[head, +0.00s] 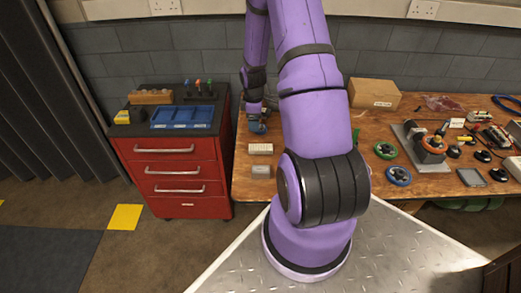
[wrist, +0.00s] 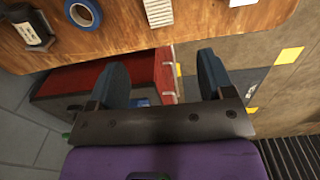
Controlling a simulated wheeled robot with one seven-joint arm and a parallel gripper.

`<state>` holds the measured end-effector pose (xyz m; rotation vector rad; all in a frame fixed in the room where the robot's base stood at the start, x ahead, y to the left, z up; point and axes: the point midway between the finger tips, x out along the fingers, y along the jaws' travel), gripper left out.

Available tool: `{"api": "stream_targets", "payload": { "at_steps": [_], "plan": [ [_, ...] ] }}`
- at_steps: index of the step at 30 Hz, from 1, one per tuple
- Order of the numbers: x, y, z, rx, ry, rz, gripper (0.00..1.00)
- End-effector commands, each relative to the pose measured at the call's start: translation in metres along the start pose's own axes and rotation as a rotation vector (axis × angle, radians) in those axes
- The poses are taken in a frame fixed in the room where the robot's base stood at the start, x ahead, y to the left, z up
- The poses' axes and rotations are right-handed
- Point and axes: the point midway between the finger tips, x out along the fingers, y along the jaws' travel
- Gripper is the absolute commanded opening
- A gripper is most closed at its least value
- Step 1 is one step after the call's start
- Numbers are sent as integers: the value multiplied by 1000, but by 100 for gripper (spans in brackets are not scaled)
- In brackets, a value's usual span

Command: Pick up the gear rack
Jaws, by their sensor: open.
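A small pale block with ridges across its top, which looks like the gear rack (head: 260,149), lies near the left end of the wooden workbench in the head view. The ridged block also shows at the top of the wrist view (wrist: 158,12), beyond my fingertips and apart from them. My gripper (wrist: 162,65) is open, with two dark blue fingers spread wide and nothing between them. In the head view my arm's far end hangs by the bench's left edge, and its fingers are hard to make out.
A grey block (head: 260,171) lies in front of the ridged one. A blue tape roll (wrist: 82,12) lies beside it. A red drawer cabinet (head: 170,150) with a blue tray (head: 183,117) stands left of the workbench (head: 243,183). A cardboard box (head: 374,93) and several parts fill the right side.

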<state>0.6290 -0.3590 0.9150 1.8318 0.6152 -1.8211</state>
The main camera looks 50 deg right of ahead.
Motion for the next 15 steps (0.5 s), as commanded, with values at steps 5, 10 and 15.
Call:
{"api": "stream_targets", "payload": {
  "at_steps": [5, 10, 15],
  "plan": [
    [30, 1, 12, -29, 2, -21, 74],
    [49, 0, 15, -37, 2, -26, 74],
    [74, 0, 15, -37, 2, -26, 74]
  ]
}}
